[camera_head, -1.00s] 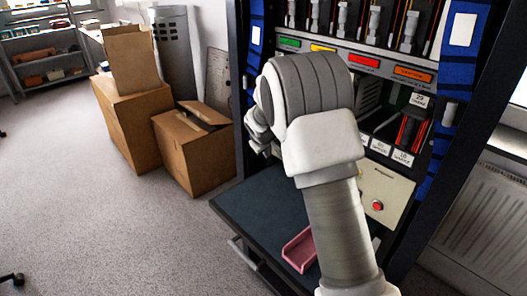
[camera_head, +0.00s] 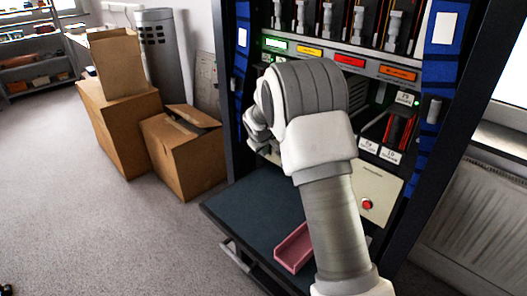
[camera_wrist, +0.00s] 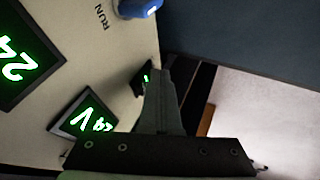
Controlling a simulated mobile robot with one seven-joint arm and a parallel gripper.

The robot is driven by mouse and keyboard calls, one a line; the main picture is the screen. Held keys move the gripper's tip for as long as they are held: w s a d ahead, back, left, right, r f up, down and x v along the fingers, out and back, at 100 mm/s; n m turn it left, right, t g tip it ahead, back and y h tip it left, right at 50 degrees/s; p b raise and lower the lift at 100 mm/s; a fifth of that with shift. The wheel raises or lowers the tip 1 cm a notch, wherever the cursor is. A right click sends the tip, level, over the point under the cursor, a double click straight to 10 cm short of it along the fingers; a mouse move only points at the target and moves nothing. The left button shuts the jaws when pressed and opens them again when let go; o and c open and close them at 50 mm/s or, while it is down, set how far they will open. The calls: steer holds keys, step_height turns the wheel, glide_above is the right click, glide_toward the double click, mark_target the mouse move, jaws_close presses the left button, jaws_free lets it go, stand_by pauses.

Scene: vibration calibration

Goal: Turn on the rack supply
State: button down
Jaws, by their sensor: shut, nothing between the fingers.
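The equipment rack (camera_head: 436,125) stands ahead and right in the head view. In the wrist view, a cream panel (camera_wrist: 105,60) carries two lit green displays, one reading 24 (camera_wrist: 20,62) and one reading 24 V (camera_wrist: 85,118). A small dark switch (camera_wrist: 140,78) with a green light sits beside the fingertips of my gripper (camera_wrist: 161,76). My gripper is shut and empty, touching or very near the switch; I cannot tell which. My arm hides much of the rack front in the head view.
A blue knob (camera_wrist: 138,7) sits by the RUN label. A dark shelf (camera_head: 245,215) juts out below, bearing a pink tray (camera_head: 293,248). A red button (camera_head: 366,204) is on the lower panel. Cardboard boxes (camera_head: 185,150) stand left; the floor (camera_head: 90,230) before them is clear.

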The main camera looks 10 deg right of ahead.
steer(key=shift+r, duration=0.15)
steer(key=shift+d+r+p, duration=0.1)
steer(key=shift+r+p, duration=0.45)
steer(key=shift+r, duration=0.2)
